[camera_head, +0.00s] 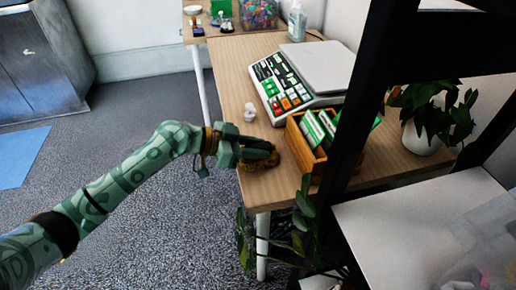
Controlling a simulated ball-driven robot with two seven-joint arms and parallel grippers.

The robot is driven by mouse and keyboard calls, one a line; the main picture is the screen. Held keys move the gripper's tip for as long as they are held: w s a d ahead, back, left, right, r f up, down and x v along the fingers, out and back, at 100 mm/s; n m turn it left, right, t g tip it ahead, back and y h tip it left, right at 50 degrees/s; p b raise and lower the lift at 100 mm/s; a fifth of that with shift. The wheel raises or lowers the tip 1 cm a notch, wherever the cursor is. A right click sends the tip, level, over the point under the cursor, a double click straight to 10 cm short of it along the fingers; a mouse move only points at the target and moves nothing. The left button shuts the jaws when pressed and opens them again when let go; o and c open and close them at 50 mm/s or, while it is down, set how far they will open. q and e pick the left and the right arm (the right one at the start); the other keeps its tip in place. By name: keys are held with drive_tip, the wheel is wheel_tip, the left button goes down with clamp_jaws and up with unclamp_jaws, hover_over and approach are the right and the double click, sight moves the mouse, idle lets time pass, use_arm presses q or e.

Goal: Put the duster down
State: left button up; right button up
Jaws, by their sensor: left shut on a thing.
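My left arm comes in from the left, and my left gripper (268,153) is over the front left edge area of the wooden table (232,82). My right gripper is not in view.
A wooden box (300,147) with green packets stands just right of the gripper. A black shelf frame (366,85) and a potted plant (422,137) are at right.

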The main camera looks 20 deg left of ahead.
use_arm(q)
drive_tip(key=o, duration=0.9)
drive_tip(key=shift+d+f, duration=0.1)
drive_tip(key=shift+o, duration=0.2)
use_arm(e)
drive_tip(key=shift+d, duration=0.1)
use_arm(q)
drive_tip(key=shift+r, duration=0.2)
drive_tip(key=p+v, duration=0.2)
drive_tip(key=v, duration=1)
drive_tip(key=shift+p, duration=0.35)
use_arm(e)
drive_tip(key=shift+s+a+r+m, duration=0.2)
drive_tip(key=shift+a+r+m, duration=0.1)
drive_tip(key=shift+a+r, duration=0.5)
use_arm(q)
drive_tip(key=shift+f, duration=0.2)
